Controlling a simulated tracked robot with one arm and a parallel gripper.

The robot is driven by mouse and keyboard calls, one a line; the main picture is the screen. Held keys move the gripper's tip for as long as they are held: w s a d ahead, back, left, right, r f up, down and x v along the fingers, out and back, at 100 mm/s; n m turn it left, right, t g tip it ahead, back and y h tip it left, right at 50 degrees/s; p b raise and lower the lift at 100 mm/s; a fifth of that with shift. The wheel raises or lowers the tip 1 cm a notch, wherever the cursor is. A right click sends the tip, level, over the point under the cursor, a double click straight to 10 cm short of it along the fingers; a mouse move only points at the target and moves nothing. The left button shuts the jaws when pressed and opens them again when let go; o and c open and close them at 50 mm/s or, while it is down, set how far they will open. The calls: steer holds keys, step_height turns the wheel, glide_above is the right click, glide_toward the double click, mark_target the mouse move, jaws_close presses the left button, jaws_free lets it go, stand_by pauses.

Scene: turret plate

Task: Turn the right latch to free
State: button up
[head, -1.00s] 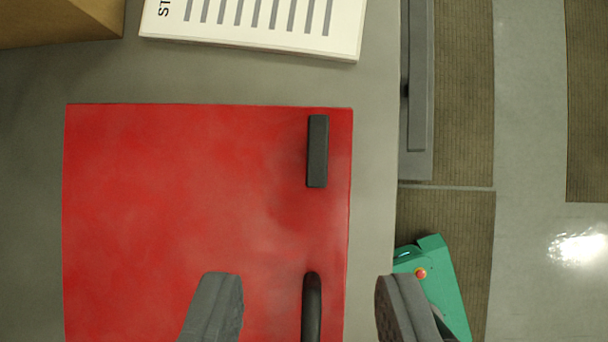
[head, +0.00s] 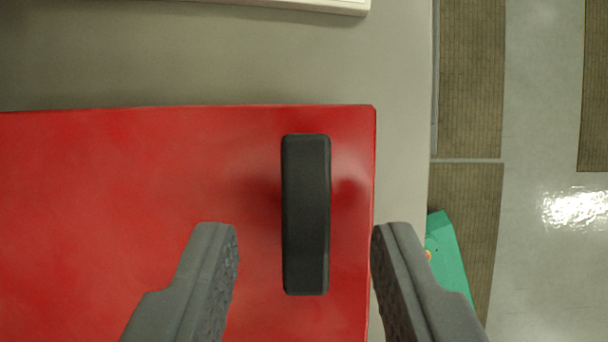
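The right latch is a black bar (head: 306,215) on the red plate (head: 130,210), near the plate's right edge. It lies lengthwise up and down in the picture. My gripper (head: 304,235) is open, with one grey finger to the left of the bar's lower half and the other to its right. Neither finger appears to touch the bar, and there is nothing between the fingers except the bar. How far the fingertips are above the plate is hard to tell.
A grey surface (head: 200,60) surrounds the red plate. The edge of a white panel (head: 320,4) shows at the top. Beyond the surface's right edge are brown ribbed mats (head: 470,80), a green object (head: 449,255) and a pale shiny floor (head: 550,120).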

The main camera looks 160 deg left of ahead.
steer(key=shift+x, duration=0.9)
jaws_close()
